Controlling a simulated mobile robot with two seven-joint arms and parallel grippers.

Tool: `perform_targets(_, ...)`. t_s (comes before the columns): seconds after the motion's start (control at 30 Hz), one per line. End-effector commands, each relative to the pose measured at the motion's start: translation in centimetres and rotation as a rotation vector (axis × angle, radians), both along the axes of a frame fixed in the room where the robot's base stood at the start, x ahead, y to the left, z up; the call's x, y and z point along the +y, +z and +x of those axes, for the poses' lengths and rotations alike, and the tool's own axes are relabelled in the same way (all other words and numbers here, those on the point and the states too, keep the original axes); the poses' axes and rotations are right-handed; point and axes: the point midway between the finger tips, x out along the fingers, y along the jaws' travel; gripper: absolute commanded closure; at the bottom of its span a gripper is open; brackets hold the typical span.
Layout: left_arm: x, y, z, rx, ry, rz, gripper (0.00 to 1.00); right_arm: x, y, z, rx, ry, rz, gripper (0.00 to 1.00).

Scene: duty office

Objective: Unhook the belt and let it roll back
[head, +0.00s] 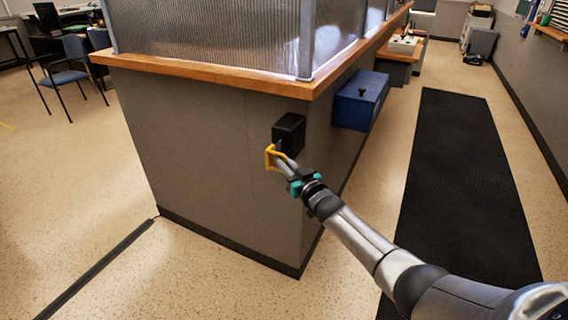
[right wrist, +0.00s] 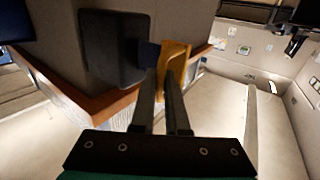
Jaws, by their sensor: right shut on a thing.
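A black belt housing (head: 289,132) is fixed to the grey counter wall near its corner. It also shows in the right wrist view (right wrist: 112,48). The yellow belt end (head: 269,157) is right beside the housing. In the right wrist view a short stretch of dark blue belt (right wrist: 149,54) runs between the housing and the yellow end (right wrist: 175,60). My right gripper (head: 277,158) is shut on the yellow belt end, close in front of the housing. Its fingers cover part of the yellow piece. My left gripper is not in view.
The counter (head: 210,140) has a wooden ledge (head: 220,77) above the housing. A blue box (head: 360,101) is on the counter's right side. A black mat (head: 462,180) lies along the aisle. A dark floor strip (head: 95,270) runs from the counter.

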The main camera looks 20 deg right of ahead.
Motion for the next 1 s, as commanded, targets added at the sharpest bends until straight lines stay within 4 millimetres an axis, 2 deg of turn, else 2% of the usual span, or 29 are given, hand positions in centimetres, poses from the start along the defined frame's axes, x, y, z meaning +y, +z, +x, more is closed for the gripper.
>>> perform_targets(0.1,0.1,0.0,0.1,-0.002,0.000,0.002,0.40,0.0,-0.3,-0.1,0.006,0.000,-0.001,1.00)
perform_targets(0.13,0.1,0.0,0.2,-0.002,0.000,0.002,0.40,0.0,-0.3,-0.1,0.006,0.000,-0.001,0.85)
perform_targets(0.37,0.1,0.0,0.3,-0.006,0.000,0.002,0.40,0.0,-0.2,0.0,0.004,0.000,0.000,0.59)
perform_targets(0.73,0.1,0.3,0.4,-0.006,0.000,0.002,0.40,0.1,-0.1,-0.4,0.002,0.001,0.000,0.58)
perform_targets(1.0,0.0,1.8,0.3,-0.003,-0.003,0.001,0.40,-0.2,0.1,-3.4,0.004,0.000,0.000,0.58)
